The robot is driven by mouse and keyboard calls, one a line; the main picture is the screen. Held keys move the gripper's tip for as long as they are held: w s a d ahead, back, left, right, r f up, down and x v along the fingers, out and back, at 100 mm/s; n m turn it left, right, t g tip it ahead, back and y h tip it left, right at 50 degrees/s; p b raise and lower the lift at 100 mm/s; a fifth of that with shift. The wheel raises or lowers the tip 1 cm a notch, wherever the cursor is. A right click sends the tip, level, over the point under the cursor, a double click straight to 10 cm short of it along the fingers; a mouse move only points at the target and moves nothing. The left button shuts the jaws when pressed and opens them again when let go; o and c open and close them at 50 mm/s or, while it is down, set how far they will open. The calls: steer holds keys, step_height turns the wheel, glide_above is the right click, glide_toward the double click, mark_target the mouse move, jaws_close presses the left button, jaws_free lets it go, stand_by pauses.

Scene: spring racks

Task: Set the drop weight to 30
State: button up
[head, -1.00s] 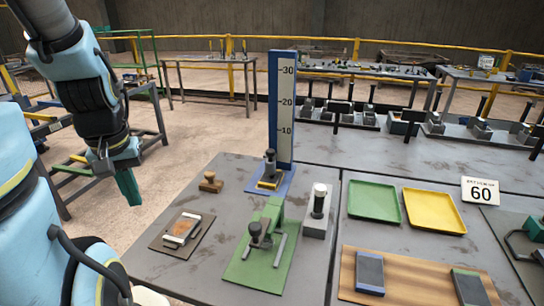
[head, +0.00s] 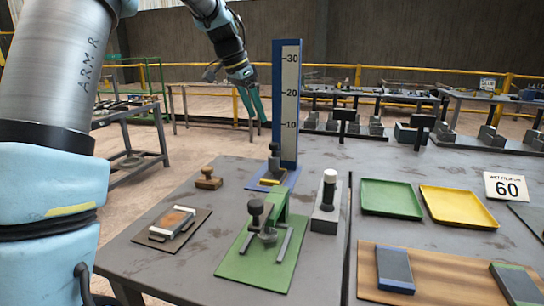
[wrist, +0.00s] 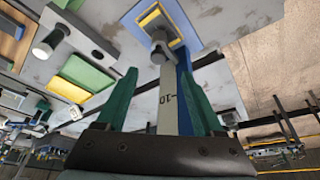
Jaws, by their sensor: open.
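The blue scale post (head: 288,150) stands upright at the back edge of the table, with a white face marked 10, 20 and 30. The drop weight (head: 275,160), dark with a round knob, sits low at the post's foot, below the 10 mark, above a blue and yellow base (head: 270,180). My gripper (head: 254,112) is open and empty, its green fingers pointing down, above and just left of the weight in the head view. In the wrist view the weight's knob (wrist: 159,50) shows beyond and between the open fingertips (wrist: 158,78), apart from them.
A green press (head: 265,225), a grey block with a white-topped cylinder (head: 328,205), a wooden stamp (head: 208,179) and a framed sample (head: 173,222) stand nearby.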

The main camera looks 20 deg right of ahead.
mark_target(274, 144)
steer(key=shift+m, duration=0.3)
steer(key=p+x, duration=0.1)
steer(key=x, duration=0.4)
steer(key=d+x, duration=0.1)
steer(key=x, duration=0.5)
steer(key=shift+d+r+p, duration=0.1)
steer(key=shift+r+p, duration=0.2)
steer(key=shift+p, duration=0.05)
jaws_close()
stand_by(0.7)
